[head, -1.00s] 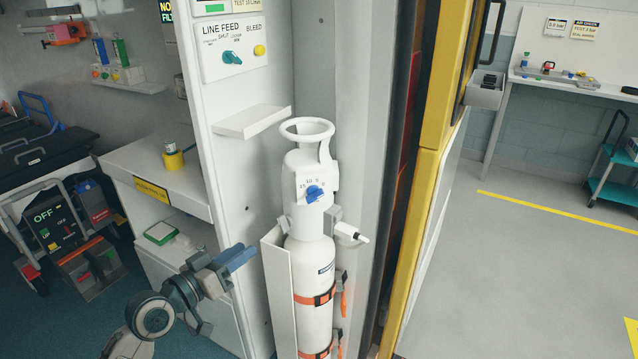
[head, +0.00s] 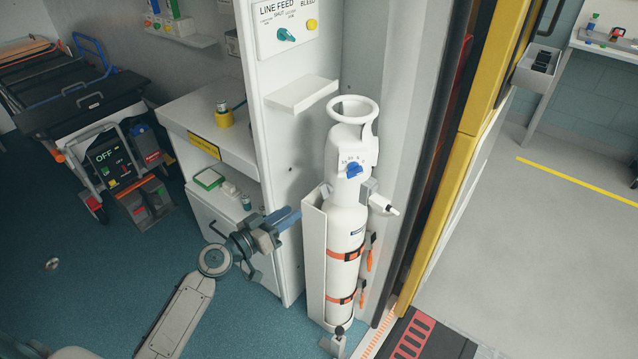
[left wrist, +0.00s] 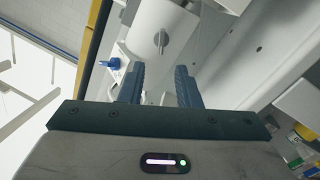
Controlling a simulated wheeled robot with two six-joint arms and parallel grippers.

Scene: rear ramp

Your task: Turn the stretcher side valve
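A white gas cylinder (head: 345,230) stands upright in a white holder, with a blue knob (head: 353,171) on its head. I cannot tell which is the stretcher side valve. My left gripper (head: 288,217) is left of the cylinder, below its head. Its blue fingers (left wrist: 158,85) are apart with nothing between them, clear of the grey knob. My right gripper is not seen.
A wall panel has a teal LINE FEED knob (head: 286,35) and a yellow BLEED button (head: 312,25). A small white shelf (head: 302,95) juts out above my left gripper. The stretcher (head: 75,100) stands at the left. A yellow door edge (head: 440,200) is to the right.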

